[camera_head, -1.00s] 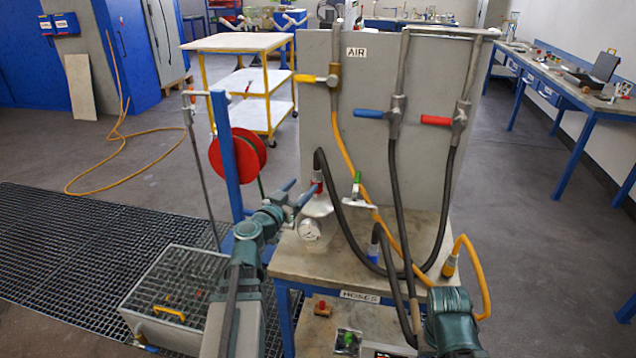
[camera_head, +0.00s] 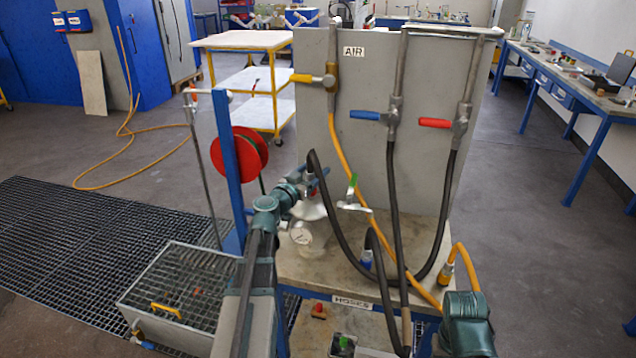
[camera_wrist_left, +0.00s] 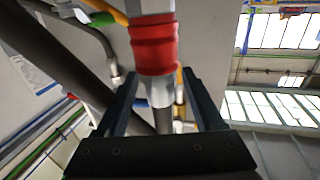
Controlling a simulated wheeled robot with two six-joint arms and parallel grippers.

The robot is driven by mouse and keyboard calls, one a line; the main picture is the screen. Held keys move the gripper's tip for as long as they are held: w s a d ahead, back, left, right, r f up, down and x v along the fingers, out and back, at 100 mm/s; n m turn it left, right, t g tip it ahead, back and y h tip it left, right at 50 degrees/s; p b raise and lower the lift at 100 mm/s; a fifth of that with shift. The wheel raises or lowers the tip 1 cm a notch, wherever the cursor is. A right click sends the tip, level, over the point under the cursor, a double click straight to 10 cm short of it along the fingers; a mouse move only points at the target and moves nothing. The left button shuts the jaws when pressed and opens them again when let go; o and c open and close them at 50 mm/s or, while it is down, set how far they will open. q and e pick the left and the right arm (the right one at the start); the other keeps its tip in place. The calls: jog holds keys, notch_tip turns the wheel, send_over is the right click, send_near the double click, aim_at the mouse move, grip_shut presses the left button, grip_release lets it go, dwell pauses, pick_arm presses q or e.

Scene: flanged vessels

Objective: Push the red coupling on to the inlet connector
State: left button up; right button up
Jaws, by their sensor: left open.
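The red coupling (camera_wrist_left: 153,45) shows in the left wrist view as a red ribbed collar with a grey metal part below it in the picture. My left gripper (camera_wrist_left: 160,78) is open, with its two dark fingers on either side of the metal part and the lower end of the collar. I cannot tell whether they touch. I cannot make out the inlet connector there. My right gripper is not in view; only my right arm shows.
A blue-ended hose (camera_head: 366,259) and a yellow hose (camera_head: 447,272) stand on the bench.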

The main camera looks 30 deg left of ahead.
pick_arm(q)
jog(key=shift+w, duration=0.6)
jog(key=shift+s, duration=0.15)
jog(key=shift+c, duration=0.6)
grip_shut()
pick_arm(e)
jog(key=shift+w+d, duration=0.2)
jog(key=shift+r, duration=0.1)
